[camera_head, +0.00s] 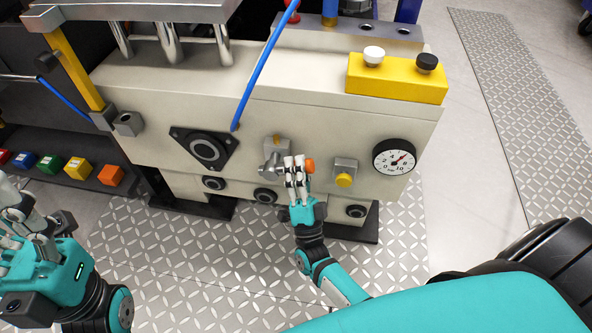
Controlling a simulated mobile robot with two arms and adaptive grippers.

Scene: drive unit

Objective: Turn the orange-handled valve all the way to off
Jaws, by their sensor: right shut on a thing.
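The valve (272,165) sits on the front face of the cream machine, a metal body with a short lever. Its orange handle end (310,166) shows just to the right of my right gripper's fingers, pointing to the right. My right gripper (295,168) is at the valve, shut on the handle; its fingers hide most of the lever. My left gripper (22,232) is at the lower left, away from the valve, and whether it is open or shut is unclear.
A pressure gauge (394,157) and a yellow button (344,180) are right of the valve. A blue hose (262,68) slants down left of it. A yellow box (397,79) with two knobs sits on top. Colored blocks (78,168) line a left shelf. The patterned floor in front is clear.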

